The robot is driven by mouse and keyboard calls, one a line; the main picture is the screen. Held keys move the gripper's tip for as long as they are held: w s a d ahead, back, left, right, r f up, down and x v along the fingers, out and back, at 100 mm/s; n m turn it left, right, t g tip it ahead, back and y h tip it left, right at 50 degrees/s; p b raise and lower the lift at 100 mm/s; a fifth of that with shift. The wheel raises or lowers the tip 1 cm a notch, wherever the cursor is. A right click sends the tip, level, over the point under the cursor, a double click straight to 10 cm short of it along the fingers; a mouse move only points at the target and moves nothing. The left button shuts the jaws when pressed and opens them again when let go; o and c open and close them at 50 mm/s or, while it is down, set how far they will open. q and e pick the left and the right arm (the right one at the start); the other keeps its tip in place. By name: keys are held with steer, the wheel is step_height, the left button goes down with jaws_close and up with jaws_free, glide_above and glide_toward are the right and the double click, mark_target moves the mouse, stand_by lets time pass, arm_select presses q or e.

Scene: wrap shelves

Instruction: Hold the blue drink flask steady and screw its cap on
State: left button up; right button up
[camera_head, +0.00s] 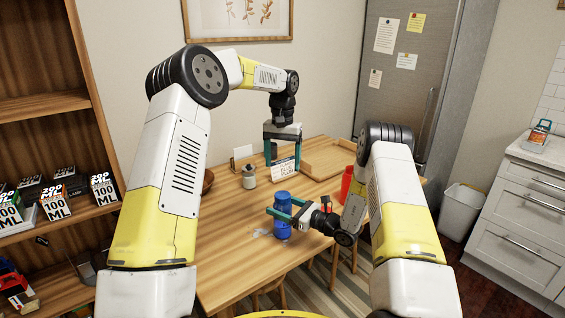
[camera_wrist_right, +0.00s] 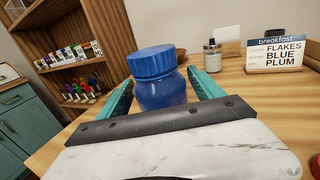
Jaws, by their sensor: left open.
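The blue flask (camera_head: 283,219) stands upright on the wooden table near its front edge. Its ribbed blue cap (camera_wrist_right: 153,61) sits on top in the right wrist view; how tightly it is seated cannot be told. My right gripper (camera_head: 281,206) comes in level from the right, with a teal finger on each side of the flask body (camera_wrist_right: 162,93), seemingly closed on it below the cap. My left gripper (camera_head: 283,160) points down, open and empty, above and behind the flask, with its fingers apart.
A breakfast card (camera_wrist_right: 282,52) reading flakes, blue, plum stands behind the flask. A small jar (camera_head: 249,177), a wooden tray (camera_head: 325,163) and a red cup (camera_head: 346,183) are also on the table. Shelves (camera_head: 50,106) stand at left. Small clear pieces (camera_head: 258,232) lie left of the flask.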

steer(key=shift+d, duration=0.1)
steer(key=v, duration=0.7)
steer(key=shift+s+d+f, duration=0.1)
steer(key=shift+s+d, duration=0.15)
